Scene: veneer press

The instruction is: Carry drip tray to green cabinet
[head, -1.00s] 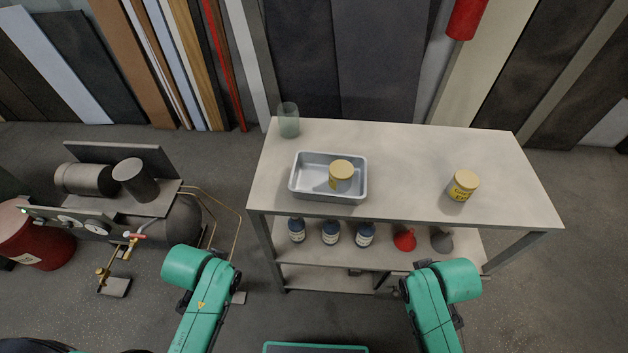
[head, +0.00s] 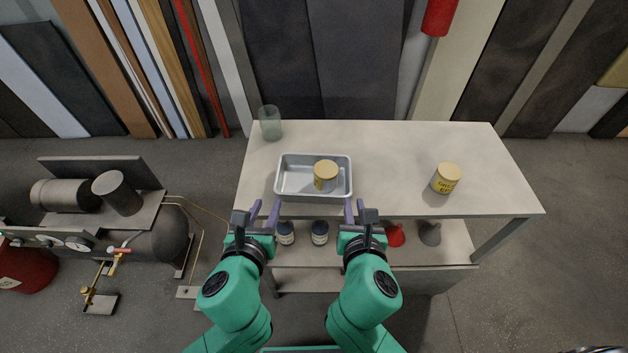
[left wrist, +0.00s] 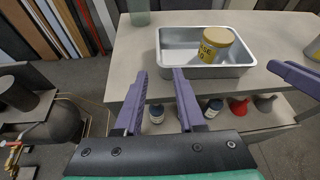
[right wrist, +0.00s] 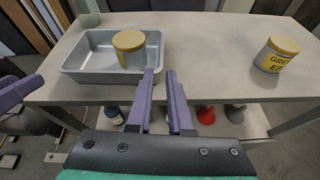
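The drip tray (head: 285,187) is a shallow silver metal pan near the front left of the workbench top. A yellow-lidded can (head: 326,175) stands inside it, right of its middle. The tray also shows in the left wrist view (left wrist: 177,68) and the right wrist view (right wrist: 84,73). My left gripper (head: 264,208) is open and empty, in front of the tray's left part. My right gripper (head: 354,207) is open with a narrower gap, empty, in front of the tray's right corner. Neither touches the tray. No green cabinet is in view.
The workbench (head: 400,160) also carries a greenish glass jar (head: 270,123) at back left and a second yellow-lidded can (head: 446,178) at right. Bottles and funnels stand on its lower shelf. A compressor (head: 130,225) stands on the floor to the left.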

